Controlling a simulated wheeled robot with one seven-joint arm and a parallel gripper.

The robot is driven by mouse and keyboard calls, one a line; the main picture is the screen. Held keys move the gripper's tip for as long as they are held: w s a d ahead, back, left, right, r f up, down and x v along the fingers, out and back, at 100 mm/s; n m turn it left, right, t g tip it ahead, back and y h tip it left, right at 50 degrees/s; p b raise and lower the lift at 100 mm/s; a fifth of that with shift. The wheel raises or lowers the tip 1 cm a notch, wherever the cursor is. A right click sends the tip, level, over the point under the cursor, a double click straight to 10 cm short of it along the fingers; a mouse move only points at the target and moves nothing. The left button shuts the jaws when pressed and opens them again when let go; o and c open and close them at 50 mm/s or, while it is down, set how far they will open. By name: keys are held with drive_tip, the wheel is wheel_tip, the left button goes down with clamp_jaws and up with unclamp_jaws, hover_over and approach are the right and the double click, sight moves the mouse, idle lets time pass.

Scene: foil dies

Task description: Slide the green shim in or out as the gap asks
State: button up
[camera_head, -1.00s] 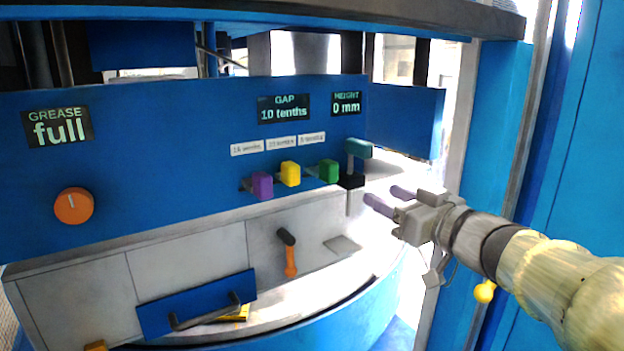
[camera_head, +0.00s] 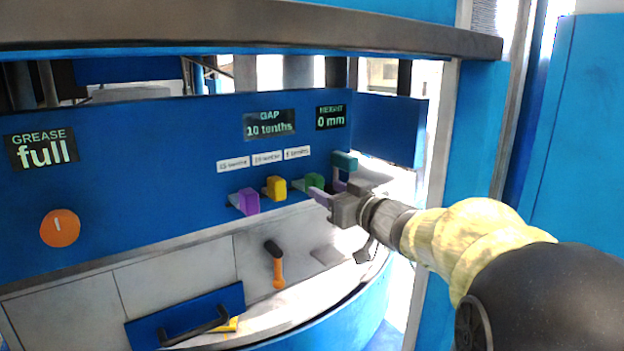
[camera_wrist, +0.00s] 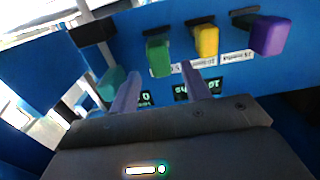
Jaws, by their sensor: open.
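The green shim (camera_head: 314,181) sticks out of the blue panel, right of the yellow shim (camera_head: 275,188) and purple shim (camera_head: 248,201). It also shows in the wrist view (camera_wrist: 159,58). My gripper (camera_head: 325,182) is open and empty in front of the green shim. In the wrist view my fingertips (camera_wrist: 161,70) lie to either side of the green shim's near end; I cannot tell whether they touch it. The gap display (camera_head: 269,125) reads 10 tenths. Small white labels (camera_head: 266,158) above the shims are too blurred to read surely.
A teal handle (camera_head: 344,160) stands close to the right of my gripper. The height display (camera_head: 331,117) reads 0 mm and the grease display (camera_head: 42,149) reads full. An orange knob (camera_head: 60,228), an orange-handled lever (camera_head: 278,272) and a blue plate with handle (camera_head: 187,312) lie left and below.

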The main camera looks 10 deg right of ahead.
sight(320, 186)
drive_tip(key=p+x, duration=0.1)
drive_tip(key=x, duration=0.4)
drive_tip(key=shift+w+a, duration=0.1)
drive_tip(key=shift+w, duration=0.25)
clamp_jaws()
